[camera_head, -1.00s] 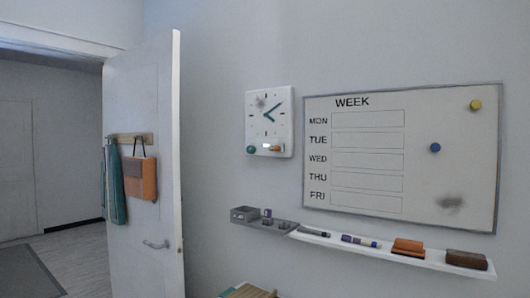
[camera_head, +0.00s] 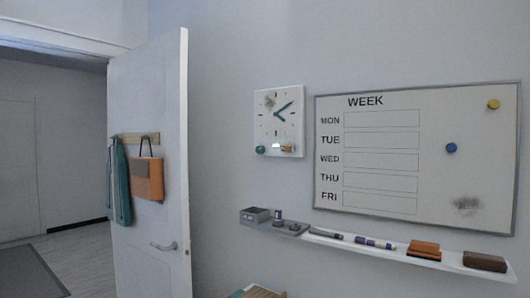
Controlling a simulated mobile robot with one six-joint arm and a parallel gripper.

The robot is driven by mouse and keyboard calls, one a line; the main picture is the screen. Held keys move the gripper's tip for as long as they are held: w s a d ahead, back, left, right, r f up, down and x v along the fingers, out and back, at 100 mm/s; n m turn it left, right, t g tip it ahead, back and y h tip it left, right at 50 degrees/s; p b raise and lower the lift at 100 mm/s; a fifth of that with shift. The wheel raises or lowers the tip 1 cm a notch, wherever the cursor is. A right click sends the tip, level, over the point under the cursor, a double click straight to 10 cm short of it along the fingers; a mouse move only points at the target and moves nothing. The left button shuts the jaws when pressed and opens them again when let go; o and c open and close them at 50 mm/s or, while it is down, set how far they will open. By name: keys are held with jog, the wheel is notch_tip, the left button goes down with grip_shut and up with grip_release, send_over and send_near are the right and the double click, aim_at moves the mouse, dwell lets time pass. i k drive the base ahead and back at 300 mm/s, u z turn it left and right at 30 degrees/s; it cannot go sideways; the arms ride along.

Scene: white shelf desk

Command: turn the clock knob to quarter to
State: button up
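A white square clock (camera_head: 279,114) hangs on the wall left of the whiteboard. A round teal knob (camera_head: 261,150) sits at the clock's lower left corner. A small orange-brown piece (camera_head: 287,149) and a bright white spot lie beside it on the lower edge. My gripper is not in view.
A whiteboard (camera_head: 380,104) headed WEEK hangs to the right. Below are a grey tray (camera_head: 255,215) and a white ledge (camera_head: 452,260) with markers and erasers. An open door (camera_head: 150,90) with hanging bags stands left. A wooden-edged object (camera_head: 258,292) shows at the bottom.

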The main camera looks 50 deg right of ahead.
aim_at(259, 150)
jog(key=u, duration=0.05)
jog(key=i, duration=1)
jog(key=z, duration=0.05)
